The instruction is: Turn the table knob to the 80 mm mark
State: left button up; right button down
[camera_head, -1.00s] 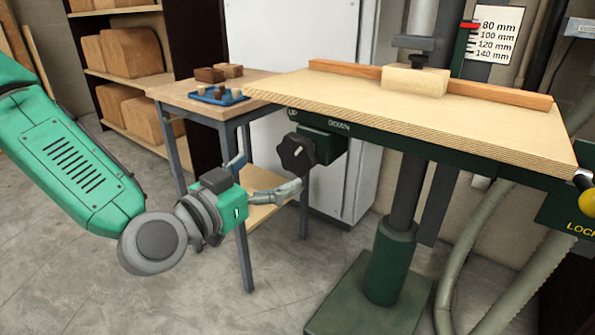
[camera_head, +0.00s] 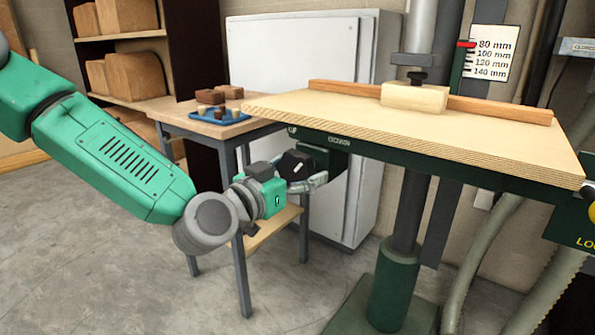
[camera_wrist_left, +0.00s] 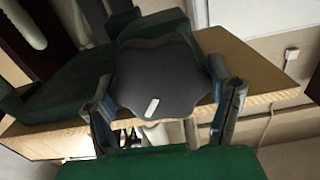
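The black lobed table knob (camera_head: 296,165) is on the green housing under the left end of the tilted-looking wooden tabletop (camera_head: 400,122). My left gripper (camera_head: 312,184) is at the knob, its fingers spread around it. In the left wrist view, the knob (camera_wrist_left: 160,76) with its pale mark lies between the two fingers; whether both touch it is not clear. The red pointer (camera_head: 466,44) is about level with the 80 mm line on the white scale (camera_head: 491,53). My right gripper is not in view.
A side table (camera_head: 177,112) with a blue tray (camera_head: 221,118) and wooden blocks stands behind my left arm. The green column (camera_head: 396,275) stands below the tabletop. A yellow lock knob (camera_head: 591,212) is at the right edge. A hose (camera_head: 480,260) hangs at right.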

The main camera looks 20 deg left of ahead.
pick_arm(q)
jog(key=shift+c, duration=0.8)
jog(key=shift+r+n+p, duration=0.1)
jog(key=shift+n+p, duration=0.45)
jog(key=shift+n, duration=0.45)
jog(key=shift+a+n, duration=0.1)
jog(key=shift+n, duration=0.6)
jog(key=o, duration=1.1)
